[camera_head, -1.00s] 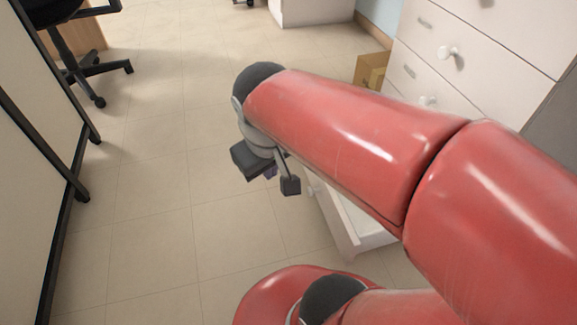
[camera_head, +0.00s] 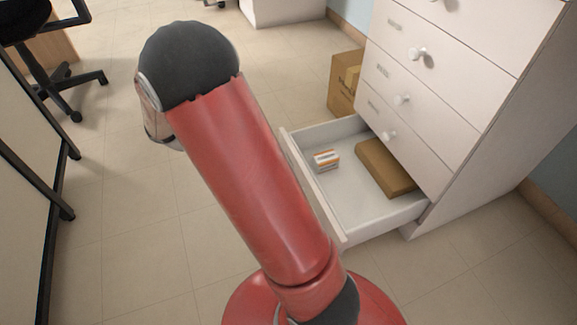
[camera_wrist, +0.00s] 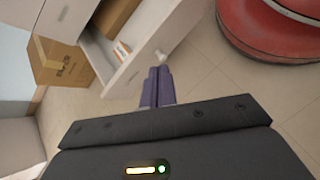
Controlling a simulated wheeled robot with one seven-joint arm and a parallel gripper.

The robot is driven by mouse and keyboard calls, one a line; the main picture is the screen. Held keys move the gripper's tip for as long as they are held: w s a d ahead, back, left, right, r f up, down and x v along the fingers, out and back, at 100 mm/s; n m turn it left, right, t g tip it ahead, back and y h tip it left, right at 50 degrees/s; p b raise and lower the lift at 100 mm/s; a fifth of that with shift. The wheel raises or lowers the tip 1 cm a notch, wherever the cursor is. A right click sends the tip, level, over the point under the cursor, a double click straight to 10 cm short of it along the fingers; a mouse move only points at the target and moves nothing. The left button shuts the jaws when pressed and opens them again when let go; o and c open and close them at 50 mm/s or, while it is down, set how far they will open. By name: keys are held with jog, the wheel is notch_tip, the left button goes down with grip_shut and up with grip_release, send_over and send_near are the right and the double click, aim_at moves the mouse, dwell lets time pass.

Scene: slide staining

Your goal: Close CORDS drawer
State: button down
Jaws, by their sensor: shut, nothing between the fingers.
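One drawer (camera_head: 352,203), the lowest of a white cabinet (camera_head: 480,85), is pulled far out. It holds a small white-and-orange box and a flat brown box. Its label is not visible, and those on the closed drawers are too small to read. In the wrist view the drawer front (camera_wrist: 142,70) with its white knob (camera_wrist: 160,56) is just ahead of my gripper (camera_wrist: 158,70). The purple fingers are together and empty, their tips close to the knob; I cannot tell if they touch. In the head view my arm hides the gripper.
A cardboard box (camera_head: 345,84) stands on the floor beyond the cabinet; it also shows in the wrist view (camera_wrist: 62,66). A black office chair (camera_head: 50,60) and a white panel with black framing (camera_head: 25,190) are at the left. The floor between is clear.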

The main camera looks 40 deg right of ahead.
jog(key=w+d+f+n+g+h+p, duration=0.1)
jog(key=w+f+n+h, duration=0.3)
jog(key=f, duration=0.4)
jog(key=n+t+h+p, duration=0.1)
jog(key=n+h, duration=0.3)
jog(key=h, duration=0.1)
send_near(299, 167)
jog(key=x, duration=0.6)
jog(key=shift+s+d, duration=0.15)
jog(key=shift+d, duration=0.25)
jog(key=b+x, duration=0.2)
jog(key=x, duration=2.4)
jog(key=shift+d, duration=0.4)
